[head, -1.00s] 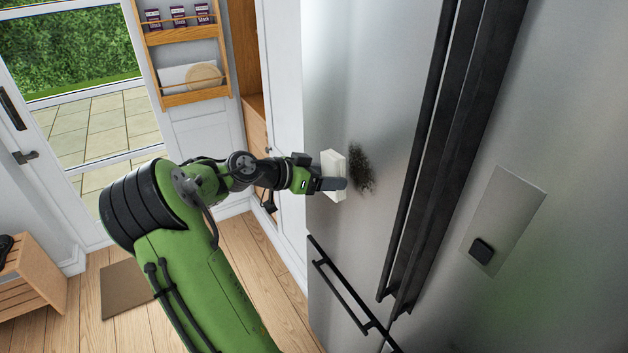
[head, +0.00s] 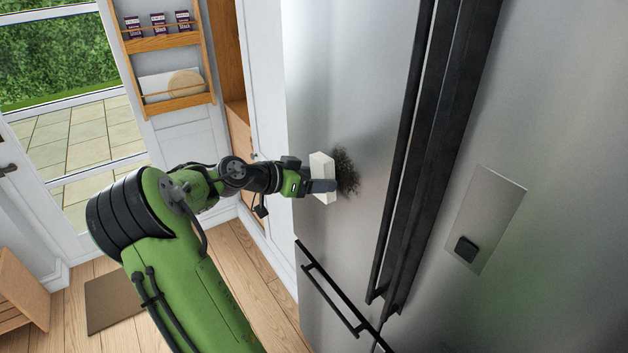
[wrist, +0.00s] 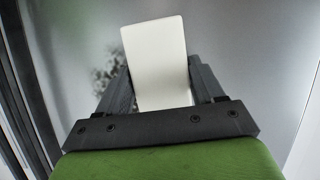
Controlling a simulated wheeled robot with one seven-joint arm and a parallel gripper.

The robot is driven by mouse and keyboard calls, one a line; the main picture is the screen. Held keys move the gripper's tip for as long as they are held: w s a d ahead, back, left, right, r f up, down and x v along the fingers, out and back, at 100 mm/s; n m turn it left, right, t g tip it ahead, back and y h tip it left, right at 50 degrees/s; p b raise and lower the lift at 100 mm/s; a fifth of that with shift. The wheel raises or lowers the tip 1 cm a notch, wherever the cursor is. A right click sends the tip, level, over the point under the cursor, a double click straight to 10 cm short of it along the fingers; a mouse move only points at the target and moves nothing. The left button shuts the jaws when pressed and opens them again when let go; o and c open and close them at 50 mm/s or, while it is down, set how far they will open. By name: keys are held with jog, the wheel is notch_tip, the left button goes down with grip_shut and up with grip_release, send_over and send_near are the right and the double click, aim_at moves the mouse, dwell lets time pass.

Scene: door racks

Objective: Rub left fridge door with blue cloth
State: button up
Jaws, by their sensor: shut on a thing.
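The left fridge door (head: 365,75) is brushed steel with a dark speckled smudge (head: 347,173) on it. The smudge also shows faintly behind my gripper in the wrist view (wrist: 103,82). My gripper (head: 323,186) is shut on a white rectangular block (head: 318,165), which also shows between the fingers in the wrist view (wrist: 155,50). The block is upright at the left edge of the smudge and overlaps it in the head view. I cannot tell whether it touches the door. No blue cloth is in view.
Long black vertical handles (head: 425,150) stand right of the smudge. A black drawer handle (head: 335,300) is below. The right door has a panel with a black square (head: 466,249). A wooden rack (head: 165,55) hangs on a white door at left. A brown mat (head: 115,302) lies on the floor.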

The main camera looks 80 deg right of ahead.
jog(key=shift+s+d, duration=0.4)
jog(key=shift+d, duration=0.05)
